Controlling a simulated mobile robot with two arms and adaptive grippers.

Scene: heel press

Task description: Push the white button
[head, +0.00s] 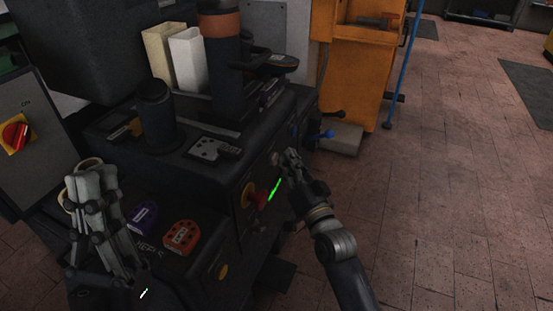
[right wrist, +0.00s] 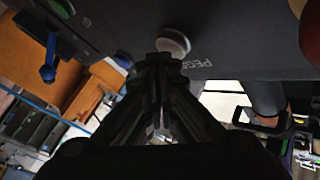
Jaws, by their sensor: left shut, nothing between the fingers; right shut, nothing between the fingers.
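The white button (right wrist: 173,40) is a pale round knob on the dark face of the machine in the right wrist view. My right gripper (right wrist: 166,58) is shut and empty, its fingertips right at the button's lower edge in that view. I cannot tell whether they touch it. In the head view my right gripper (head: 291,157) is close to the machine's front face, beside a small round knob (head: 275,158); I cannot tell which control this is. My left gripper (head: 88,180) is shut and empty at the lower left, over the machine's lower ledge.
A blue lever (head: 322,135) sticks out further back. Purple (head: 143,216) and orange (head: 181,236) blocks lie near my left gripper. Brick floor is free to the right.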

